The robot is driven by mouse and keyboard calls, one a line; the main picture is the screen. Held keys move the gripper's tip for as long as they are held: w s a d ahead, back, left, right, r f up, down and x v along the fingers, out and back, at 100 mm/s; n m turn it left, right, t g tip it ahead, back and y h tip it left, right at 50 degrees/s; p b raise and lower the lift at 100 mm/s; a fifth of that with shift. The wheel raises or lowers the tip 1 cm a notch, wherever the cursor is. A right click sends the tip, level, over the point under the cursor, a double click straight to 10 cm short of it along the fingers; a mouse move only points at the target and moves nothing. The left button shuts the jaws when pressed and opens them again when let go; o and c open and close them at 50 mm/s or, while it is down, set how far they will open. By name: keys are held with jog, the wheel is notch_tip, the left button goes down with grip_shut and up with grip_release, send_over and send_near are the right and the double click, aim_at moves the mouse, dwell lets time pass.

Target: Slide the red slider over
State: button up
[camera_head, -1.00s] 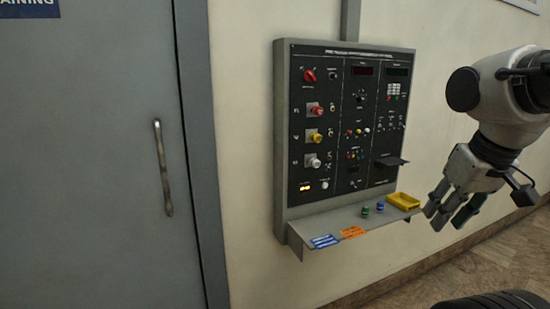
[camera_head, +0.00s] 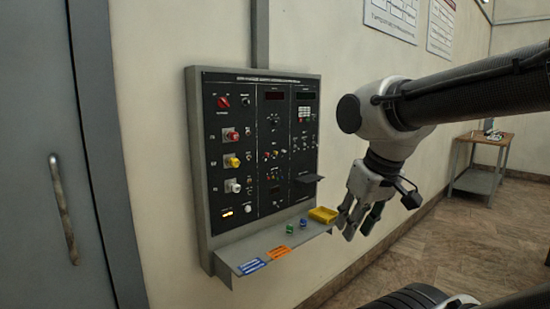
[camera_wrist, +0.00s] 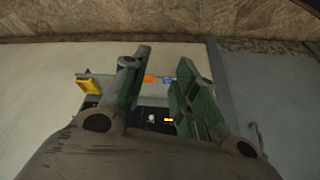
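A grey wall panel (camera_head: 255,215) with a black face carries many small controls. I cannot tell which control is the red slider. Red parts on it are a knob (camera_head: 223,102) at the upper left, a round button (camera_head: 231,135) below it, and tiny dots in the middle and right columns. My gripper (camera_head: 353,219) hangs in the air right of the panel, apart from it, pointing down. In the wrist view my gripper (camera_wrist: 161,66) has its two fingers spread with nothing held between them. The panel's lower part shows upside down beyond them, partly hidden by the fingers.
A shelf (camera_head: 262,246) juts out below the panel, bearing a yellow tray (camera_head: 322,215), blue and orange labels, and small green and blue knobs. A small dark ledge (camera_head: 311,178) sticks out at the panel's right.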

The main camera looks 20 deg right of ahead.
jog(key=shift+w, duration=0.2)
jog(key=c, duration=0.3)
jog(key=w+d+t, duration=0.1)
jog(key=w, duration=0.5)
jog(key=w+d+r+t, duration=0.1)
jog(key=w+d+t, duration=0.1)
jog(key=w, duration=0.4)
jog(key=w+d+t+h, duration=0.1)
jog(key=w, duration=0.5)
jog(key=shift+w+d+r+t, duration=0.15)
jog(key=shift+w+r+t, duration=0.05)
jog(key=shift+w+t, duration=0.15)
grip_shut()
jog(key=w+d+f+n+t+y, duration=0.15)
jog(key=w+t, duration=0.25)
jog(key=w, duration=0.7)
jog(key=w+f+n+t+y, duration=0.2)
jog(key=w+f+t, duration=0.15)
jog(key=w, duration=0.75)
jog(key=shift+f+t+y, duration=2.15)
jog(key=shift+f+t, duration=0.05)
jog(key=shift+f, duration=0.05)
